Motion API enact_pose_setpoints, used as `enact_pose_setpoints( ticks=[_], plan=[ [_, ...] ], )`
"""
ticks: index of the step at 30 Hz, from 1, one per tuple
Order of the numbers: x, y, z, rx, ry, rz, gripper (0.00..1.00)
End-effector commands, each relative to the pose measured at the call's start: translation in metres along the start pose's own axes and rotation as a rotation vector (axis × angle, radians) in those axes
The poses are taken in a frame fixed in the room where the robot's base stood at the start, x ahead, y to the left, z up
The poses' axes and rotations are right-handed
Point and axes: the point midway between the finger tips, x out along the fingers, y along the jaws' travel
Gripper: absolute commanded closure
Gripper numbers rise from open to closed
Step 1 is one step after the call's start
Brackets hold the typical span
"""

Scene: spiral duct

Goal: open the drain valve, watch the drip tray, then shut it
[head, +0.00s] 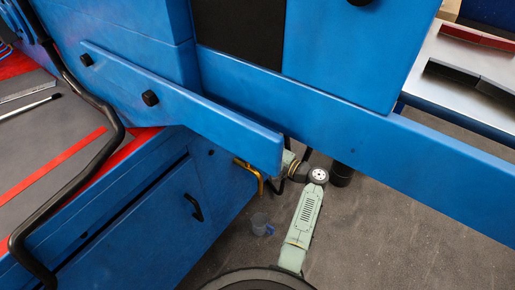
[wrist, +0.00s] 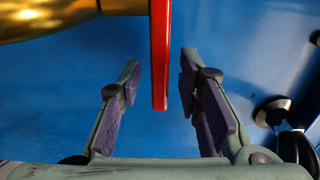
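The drain valve's red lever (wrist: 159,55) hangs down from the top of the wrist view, beside a brass body (wrist: 70,14) at upper left. My gripper (wrist: 160,72) is open, with its purple-padded fingers on either side of the lever's lower end. A gap shows on both sides of the lever. In the head view, a brass pipe (head: 250,174) bends down from the blue cabinet, but the red lever cannot be made out there and my fingers are largely hidden. No drip tray can be clearly identified. A small translucent cup (head: 261,225) stands on the floor below the pipe.
A blue machine beam (head: 190,110) crosses above my gripper's area. The blue cabinet (head: 150,220) has a black handle (head: 194,207). Grey floor (head: 390,235) lies clear at right.

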Motion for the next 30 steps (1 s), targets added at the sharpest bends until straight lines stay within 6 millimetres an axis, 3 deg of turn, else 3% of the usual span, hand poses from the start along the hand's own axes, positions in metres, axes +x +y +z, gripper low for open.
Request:
enact_pose_setpoints(
  ticks=[5,19,30],
  plan=[
    [0.0000,0.0001,0.0002,0.000,-0.001,0.000,0.69],
    [-0.0002,0.0003,0.0003,0.001,-0.001,0.000,1.00],
    [-0.0003,0.0003,0.0004,0.001,-0.001,0.000,1.00]
  ],
)
